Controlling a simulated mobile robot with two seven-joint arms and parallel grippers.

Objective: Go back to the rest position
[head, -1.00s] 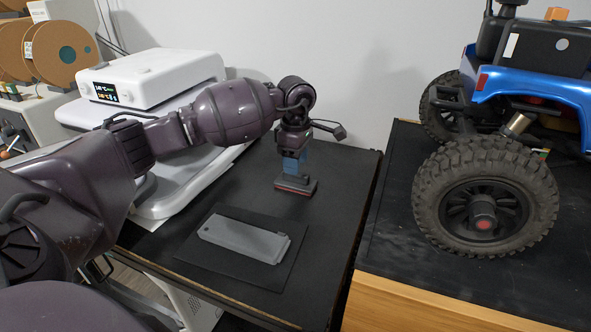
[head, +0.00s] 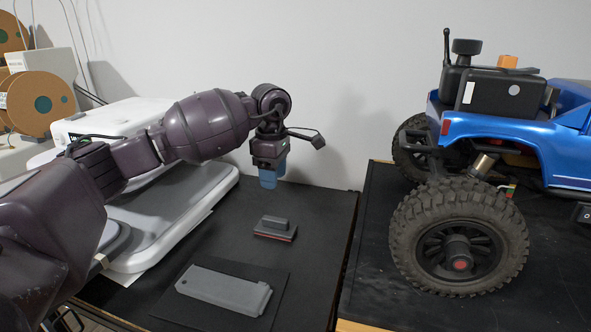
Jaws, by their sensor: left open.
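My left gripper (head: 268,182), with blue fingertips pointing down, hangs above the black side table in the head view. It is open and empty, above and apart from a small dark grey block with a red lower edge (head: 275,229). The block rests flat on the table. My left arm reaches in from the left, over the white machine. My right gripper is not in view.
A grey flat plate (head: 222,290) lies on a dark mat on the side table (head: 318,240). A white machine (head: 165,225) stands left, with spools (head: 40,103) behind. A blue RC crawler (head: 500,132) stands on a bench right. The air between is clear.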

